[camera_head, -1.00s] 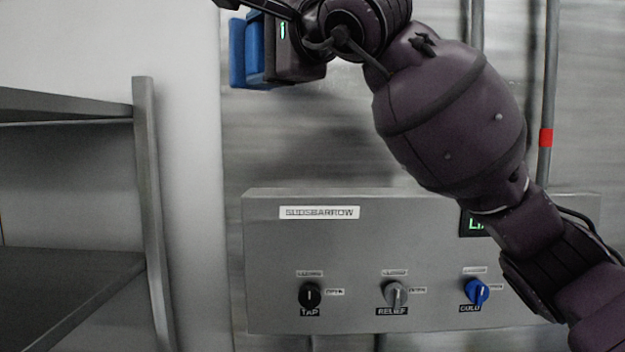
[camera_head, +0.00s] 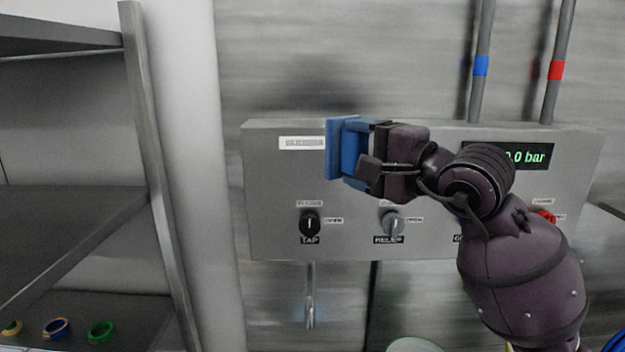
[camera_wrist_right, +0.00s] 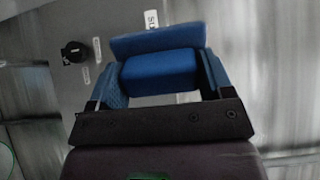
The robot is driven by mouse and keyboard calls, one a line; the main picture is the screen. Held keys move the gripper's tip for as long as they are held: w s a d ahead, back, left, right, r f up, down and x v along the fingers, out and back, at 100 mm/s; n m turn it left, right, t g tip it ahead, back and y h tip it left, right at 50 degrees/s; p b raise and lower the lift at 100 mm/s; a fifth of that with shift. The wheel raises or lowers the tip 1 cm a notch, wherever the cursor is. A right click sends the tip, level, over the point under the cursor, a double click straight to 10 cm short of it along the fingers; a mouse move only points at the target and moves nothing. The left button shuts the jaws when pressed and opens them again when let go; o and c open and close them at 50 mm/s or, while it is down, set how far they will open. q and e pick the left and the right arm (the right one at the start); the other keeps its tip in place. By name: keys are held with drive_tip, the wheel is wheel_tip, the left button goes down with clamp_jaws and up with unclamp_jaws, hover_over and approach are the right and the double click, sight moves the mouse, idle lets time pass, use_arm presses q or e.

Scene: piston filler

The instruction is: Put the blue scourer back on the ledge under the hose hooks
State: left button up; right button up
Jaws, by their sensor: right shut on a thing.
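The blue scourer (camera_head: 341,148) is a flat blue pad with a blue block behind it. My right gripper (camera_head: 354,153) is shut on it and holds it in the air, in front of the upper left of the grey control panel. In the right wrist view the scourer (camera_wrist_right: 158,42) lies across the fingertips, with its block (camera_wrist_right: 160,70) between the two blue fingers of the gripper (camera_wrist_right: 161,72). My left gripper is not in view. I cannot make out the ledge or the hose hooks in these frames.
A tap spout (camera_head: 310,297) hangs below. Grey shelving (camera_head: 70,225) stands left, with coloured rings on its lower shelf.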

drive_tip(key=s+d+f+m+t+h, duration=0.1)
drive_tip(key=d+f, duration=0.3)
drive_tip(key=f, duration=0.6)
drive_tip(key=s+d+f+m+t+h, duration=0.1)
drive_tip(key=s+d+f, duration=0.3)
drive_tip(key=f, duration=0.6)
drive_tip(key=s+d+f+m+h, duration=0.1)
drive_tip(key=s+d+f, duration=0.2)
drive_tip(key=d+f, duration=0.3)
wheel_tip(320, 180, down, 4)
drive_tip(key=shift+s+f+t+h, duration=0.1)
drive_tip(key=shift+s+t+h, duration=0.05)
drive_tip(key=shift+t+h, duration=0.25)
